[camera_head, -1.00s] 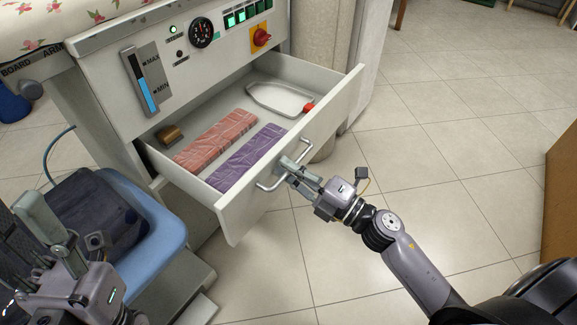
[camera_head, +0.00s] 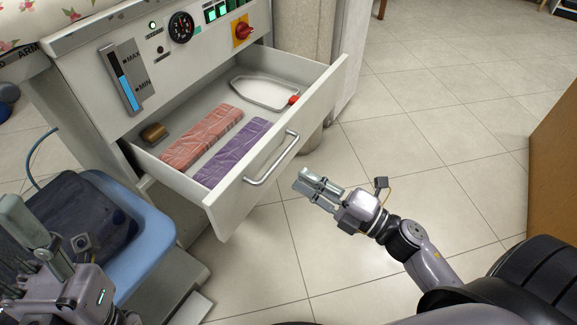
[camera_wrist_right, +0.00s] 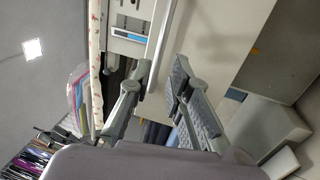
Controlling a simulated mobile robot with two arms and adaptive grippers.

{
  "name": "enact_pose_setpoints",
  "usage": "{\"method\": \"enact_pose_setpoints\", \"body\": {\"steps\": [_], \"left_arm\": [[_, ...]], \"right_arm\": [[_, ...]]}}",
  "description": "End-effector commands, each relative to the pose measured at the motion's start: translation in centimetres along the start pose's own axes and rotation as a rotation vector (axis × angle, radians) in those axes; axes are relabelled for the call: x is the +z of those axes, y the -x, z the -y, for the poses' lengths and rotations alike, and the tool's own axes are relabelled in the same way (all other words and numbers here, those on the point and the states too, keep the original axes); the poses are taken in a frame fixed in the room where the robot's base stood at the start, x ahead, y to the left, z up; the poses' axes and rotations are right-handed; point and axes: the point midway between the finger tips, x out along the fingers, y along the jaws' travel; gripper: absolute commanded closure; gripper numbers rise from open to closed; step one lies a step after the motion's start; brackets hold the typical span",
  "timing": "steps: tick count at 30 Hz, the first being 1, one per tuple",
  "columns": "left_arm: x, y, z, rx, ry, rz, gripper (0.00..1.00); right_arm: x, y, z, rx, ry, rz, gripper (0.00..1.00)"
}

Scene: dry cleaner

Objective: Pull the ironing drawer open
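The ironing drawer (camera_head: 300,118) stands pulled out from the white machine, with its inside in plain view. Its silver bar handle (camera_head: 272,160) is bare. My right gripper (camera_head: 305,182) is a short way in front of the handle and to its right, apart from it. In the right wrist view, my right gripper (camera_wrist_right: 158,72) has its fingers spread with nothing between them, and the handle (camera_wrist_right: 162,42) runs just beyond the fingertips. My left gripper (camera_head: 28,235) is at the lower left, away from the drawer; its fingertips do not show clearly.
A blue basin (camera_head: 150,230) stands left of the drawer. Tiled floor at the right is free; a wooden cabinet (camera_head: 555,165) borders it.

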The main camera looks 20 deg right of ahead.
Motion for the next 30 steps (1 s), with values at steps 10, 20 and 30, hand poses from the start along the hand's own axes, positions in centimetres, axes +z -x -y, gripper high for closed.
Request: {"method": "enact_pose_setpoints", "body": {"steps": [10, 20, 30], "left_arm": [[0.0, 0.0, 0.0, 0.0, 0.0, 0.001, 0.6], [0.0, 0.0, 0.0, 0.001, 0.001, 0.0, 0.6], [0.0, 0.0, 0.0, 0.0, 0.0, 0.001, 0.6]], "right_arm": [[0.0, 4.0, 0.0, -0.001, 0.001, 0.001, 0.82], [0.0, 4.1, 0.0, 0.0, 0.001, 0.0, 0.82], [0.0, 4.1, 0.0, -0.001, 0.001, 0.0, 0.82]]}}
